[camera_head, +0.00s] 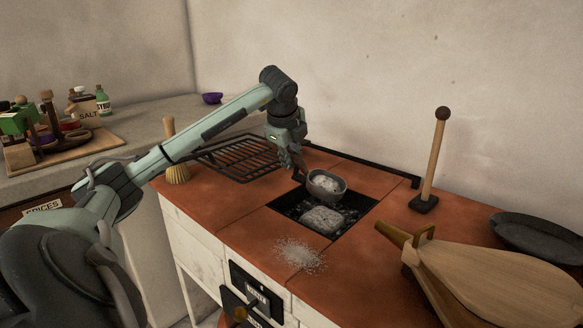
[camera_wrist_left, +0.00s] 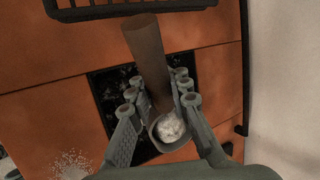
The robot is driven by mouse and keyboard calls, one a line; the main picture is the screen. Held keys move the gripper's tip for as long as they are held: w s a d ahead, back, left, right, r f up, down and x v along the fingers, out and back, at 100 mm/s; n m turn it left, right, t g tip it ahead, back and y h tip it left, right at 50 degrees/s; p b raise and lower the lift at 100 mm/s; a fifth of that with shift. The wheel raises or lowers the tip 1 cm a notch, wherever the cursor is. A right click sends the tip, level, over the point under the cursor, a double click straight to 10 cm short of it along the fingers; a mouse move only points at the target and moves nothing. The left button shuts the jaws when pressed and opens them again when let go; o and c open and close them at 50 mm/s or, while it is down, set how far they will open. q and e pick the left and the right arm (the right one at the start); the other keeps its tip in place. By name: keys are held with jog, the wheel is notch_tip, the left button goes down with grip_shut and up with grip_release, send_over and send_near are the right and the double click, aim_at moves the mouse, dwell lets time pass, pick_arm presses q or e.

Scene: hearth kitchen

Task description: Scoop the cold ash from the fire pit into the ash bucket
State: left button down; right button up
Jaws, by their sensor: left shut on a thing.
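My left gripper (camera_head: 299,170) is shut on the brown handle (camera_wrist_left: 146,55) of a scoop. The scoop's grey bowl (camera_head: 326,191) holds a pale heap of ash (camera_head: 327,184) and is over the fire pit (camera_head: 356,211). The wrist view shows the handle between the fingers (camera_wrist_left: 158,92) and ash (camera_wrist_left: 171,128) in the bowl. A grey ash mound (camera_head: 322,220) lies in the dark pit below. Loose pale ash (camera_head: 300,255) is scattered on the tiles in front. I cannot make out the ash bucket for sure. My right gripper is not in view.
A black grate (camera_head: 240,157) lies left of the pit. An upright wooden-handled tool (camera_head: 434,160), bellows (camera_head: 500,275) and a dark pan (camera_head: 540,238) are to the right. A brush (camera_head: 175,165) stands at the left edge. A wall is behind.

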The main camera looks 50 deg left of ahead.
pick_arm(q)
jog(key=shift+r+t+h, duration=0.3)
jog(key=shift+r+h, duration=0.5)
jog(key=shift+r, duration=0.8)
jog(key=shift+n+t+h, duration=0.3)
jog(key=shift+h, duration=0.3)
jog(key=shift+r+p, duration=2.65)
jog(key=shift+r, duration=1.15)
